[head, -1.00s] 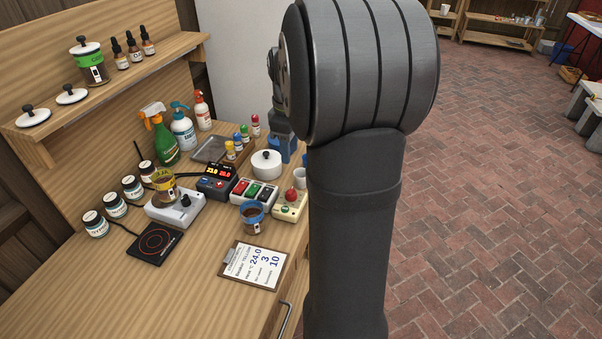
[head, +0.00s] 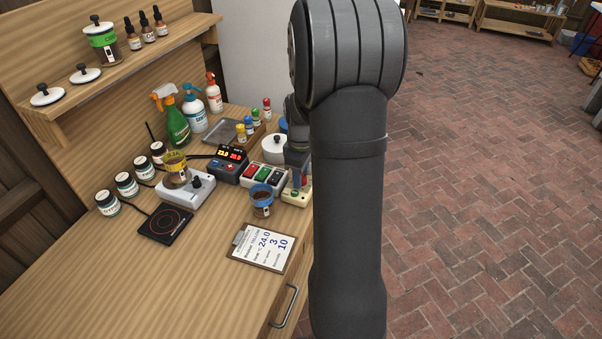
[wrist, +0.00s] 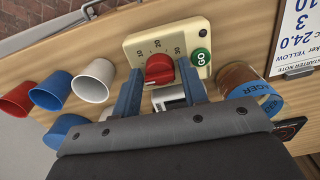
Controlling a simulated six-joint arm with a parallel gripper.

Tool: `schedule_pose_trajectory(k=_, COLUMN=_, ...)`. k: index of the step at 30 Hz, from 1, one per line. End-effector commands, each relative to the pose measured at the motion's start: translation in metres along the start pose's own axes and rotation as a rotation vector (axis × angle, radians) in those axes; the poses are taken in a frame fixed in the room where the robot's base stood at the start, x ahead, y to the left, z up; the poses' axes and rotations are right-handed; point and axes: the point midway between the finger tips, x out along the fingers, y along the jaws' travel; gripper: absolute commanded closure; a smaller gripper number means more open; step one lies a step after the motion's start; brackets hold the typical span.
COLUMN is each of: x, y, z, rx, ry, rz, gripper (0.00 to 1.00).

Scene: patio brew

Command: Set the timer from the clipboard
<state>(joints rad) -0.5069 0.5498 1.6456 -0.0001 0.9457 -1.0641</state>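The timer (wrist: 138,46) is a cream box with a red knob (wrist: 159,69), dial marks that read 10, 20 and 30, and a green button (wrist: 201,57). In the head view the timer (head: 300,196) stands at the bench's right side, partly hidden by my arm. My gripper (wrist: 161,68) is open, its blue fingertips on either side of the red knob. I cannot tell whether they touch it. The knob's setting is unclear. The clipboard (head: 258,249) lies near the front edge. Its sheet reads Beaker YELLOW, 24.0, 3 and 10; it shows partly in the wrist view (wrist: 296,72).
A blue-banded beaker (head: 261,201) stands close beside the timer. Red, blue and white cups (wrist: 93,82) stand on its other side. A block of coloured buttons (head: 264,178), a digital display box (head: 229,164) and a white pot (head: 273,149) are nearby.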

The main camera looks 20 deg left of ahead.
Motion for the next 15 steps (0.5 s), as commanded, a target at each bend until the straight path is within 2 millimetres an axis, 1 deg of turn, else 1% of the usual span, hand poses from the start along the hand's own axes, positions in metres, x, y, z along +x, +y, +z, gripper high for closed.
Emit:
schedule_pose_trajectory(k=3, x=-0.0001, y=0.0, z=0.0, rx=0.0, ry=0.0, rz=0.0, gripper=0.61)
schedule_pose_trajectory(k=4, x=-0.0002, y=0.0, z=0.0, rx=0.0, ry=0.0, rz=0.0, gripper=0.65)
schedule_pose_trajectory(k=8, x=-0.0003, y=0.0, z=0.0, rx=0.0, ry=0.0, rz=0.0, gripper=0.9)
schedule_pose_trajectory(k=9, x=-0.0003, y=0.0, z=0.0, rx=0.0, ry=0.0, rz=0.0, gripper=0.93)
schedule_pose_trajectory(k=15, x=-0.0005, y=0.0, z=0.0, rx=0.011, ry=0.0, rz=0.0, gripper=0.93)
